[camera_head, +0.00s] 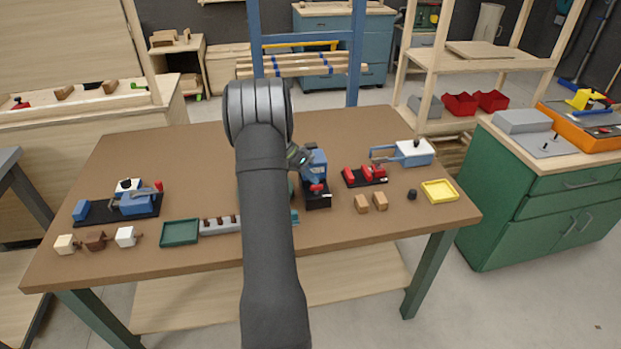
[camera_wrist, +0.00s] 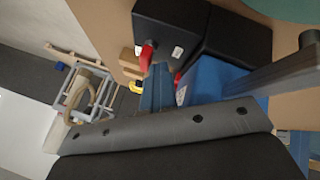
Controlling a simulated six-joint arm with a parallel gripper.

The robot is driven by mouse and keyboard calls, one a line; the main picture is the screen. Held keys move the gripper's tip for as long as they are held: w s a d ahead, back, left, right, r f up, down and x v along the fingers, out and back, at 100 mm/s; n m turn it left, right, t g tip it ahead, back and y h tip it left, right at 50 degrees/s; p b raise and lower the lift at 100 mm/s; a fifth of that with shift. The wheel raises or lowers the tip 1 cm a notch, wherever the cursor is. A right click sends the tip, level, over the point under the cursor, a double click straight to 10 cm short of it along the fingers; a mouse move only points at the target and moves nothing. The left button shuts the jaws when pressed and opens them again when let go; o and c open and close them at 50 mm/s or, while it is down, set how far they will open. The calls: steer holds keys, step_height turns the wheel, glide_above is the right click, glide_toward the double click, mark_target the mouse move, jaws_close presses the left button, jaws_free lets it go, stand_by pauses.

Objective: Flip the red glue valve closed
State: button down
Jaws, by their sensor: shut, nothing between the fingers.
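The red glue valve lever (camera_head: 318,187) sits low on the front of a small blue station (camera_head: 316,163) with a black base (camera_head: 318,201), near the table's middle. In the wrist view, a red lever (camera_wrist: 147,55) stands out from a black block with a white label. A blue body (camera_wrist: 215,80) is close beside it. My gripper (camera_head: 299,157) is at the left side of the blue station, shut and empty. My arm hides part of the table behind it. I cannot tell whether the gripper touches the lever or station.
Red clamps on a black plate (camera_head: 366,176) lie right of the station. Two wooden blocks (camera_head: 370,202), a black knob (camera_head: 412,194) and a yellow tray (camera_head: 440,191) are further right. A green tray (camera_head: 180,232) and a grey rack (camera_head: 219,225) are left of my arm.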

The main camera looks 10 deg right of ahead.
steer(key=shift+s+a+f, duration=0.1)
steer(key=shift+s+f, duration=0.1)
steer(key=shift+s, duration=0.2)
steer(key=shift+s+a, duration=0.4)
steer(key=shift+s, duration=0.15)
steer(key=w+v, duration=0.1)
steer(key=v, duration=1.7)
steer(key=shift+d, duration=0.15)
